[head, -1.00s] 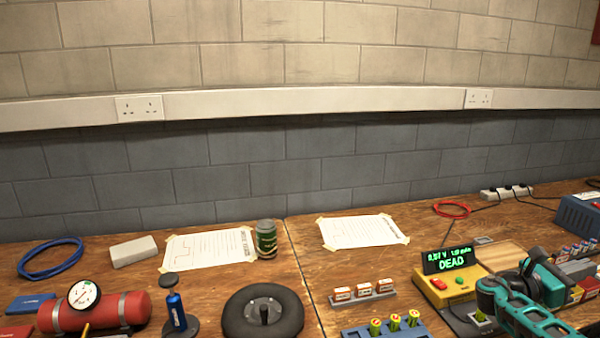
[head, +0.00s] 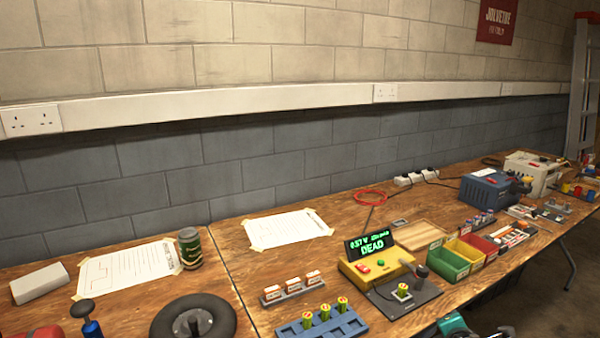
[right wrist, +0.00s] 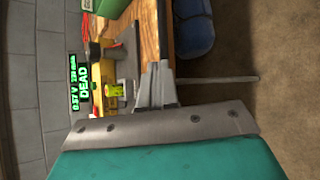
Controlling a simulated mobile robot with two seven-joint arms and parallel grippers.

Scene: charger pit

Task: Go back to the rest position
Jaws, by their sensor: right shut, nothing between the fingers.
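My right gripper (right wrist: 157,86) shows in the right wrist view with its fingers together and nothing between them. It is clear of the bench's front edge, with floor to one side. In the head view only teal parts of my right arm show at the bottom edge. My left gripper is not in view. The yellow tester (head: 376,266) has a lit display (head: 371,246) reading DEAD. A green cell (head: 403,291) stands in the dark cradle in front of it, and this cell also shows in the right wrist view (right wrist: 114,90).
A blue rack (head: 322,327) with several green cells stands left of the tester. Green (head: 452,262) and red (head: 477,249) bins stand to its right. A black wheel (head: 193,321) lies at the lower left. Open floor lies beyond the bench at right.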

